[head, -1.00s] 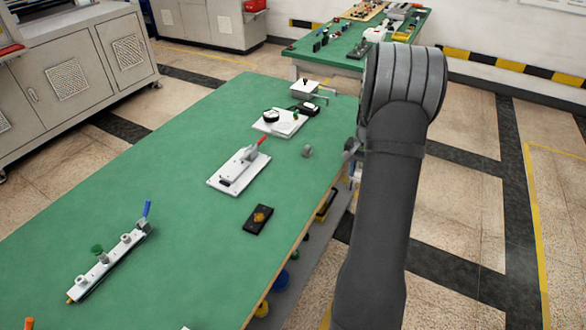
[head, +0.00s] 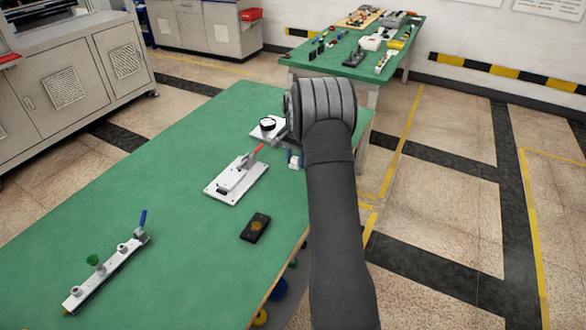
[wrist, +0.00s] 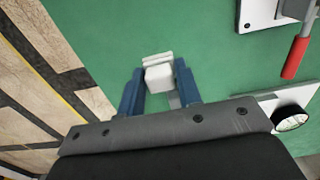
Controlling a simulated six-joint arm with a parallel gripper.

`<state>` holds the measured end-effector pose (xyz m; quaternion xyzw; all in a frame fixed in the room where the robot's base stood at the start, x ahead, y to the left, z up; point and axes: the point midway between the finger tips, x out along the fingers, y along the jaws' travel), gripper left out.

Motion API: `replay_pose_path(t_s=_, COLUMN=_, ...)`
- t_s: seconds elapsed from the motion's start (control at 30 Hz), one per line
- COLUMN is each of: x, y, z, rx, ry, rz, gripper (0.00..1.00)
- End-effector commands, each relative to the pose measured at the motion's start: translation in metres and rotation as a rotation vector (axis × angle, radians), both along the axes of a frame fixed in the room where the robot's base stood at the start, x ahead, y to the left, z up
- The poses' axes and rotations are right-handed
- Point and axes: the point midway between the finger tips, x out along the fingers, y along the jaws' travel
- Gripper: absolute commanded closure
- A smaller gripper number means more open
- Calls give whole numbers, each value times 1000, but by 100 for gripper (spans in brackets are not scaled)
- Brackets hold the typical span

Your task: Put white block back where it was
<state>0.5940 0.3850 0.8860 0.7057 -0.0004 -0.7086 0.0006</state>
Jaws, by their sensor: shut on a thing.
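The white block (wrist: 158,75) is held between the two blue fingers of my gripper (wrist: 157,88) in the wrist view. In the head view the white block (head: 295,166) shows small at the blue fingertips of my gripper (head: 294,157), near the right edge of the green table (head: 150,190). My gripper is shut on it. My arm hides most of the gripper in the head view. I cannot tell whether the block touches the table.
A toggle clamp with a red handle (head: 236,176) and a dial gauge on a white plate (head: 267,126) stand close by on the left. A black plate (head: 255,228) and a long white fixture (head: 107,270) lie nearer. Green tabletop between them is bare.

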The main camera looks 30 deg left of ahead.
Motion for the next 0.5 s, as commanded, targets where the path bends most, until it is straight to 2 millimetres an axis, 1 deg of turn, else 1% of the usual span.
replay_pose_path(t_s=0.03, x=0, y=4, z=-3, rx=0, ry=0, rz=0, gripper=93)
replay_pose_path(t_s=0.17, x=-1, y=9, z=-8, rx=0, ry=0, rz=-1, gripper=93)
replay_pose_path(t_s=0.27, x=-1, y=8, z=-19, rx=-1, ry=1, rz=-1, gripper=93)
replay_pose_path(t_s=0.4, x=-1, y=8, z=-40, rx=0, ry=1, rz=-1, gripper=93)
replay_pose_path(t_s=0.5, x=0, y=8, z=-45, rx=0, ry=0, rz=-1, gripper=93)
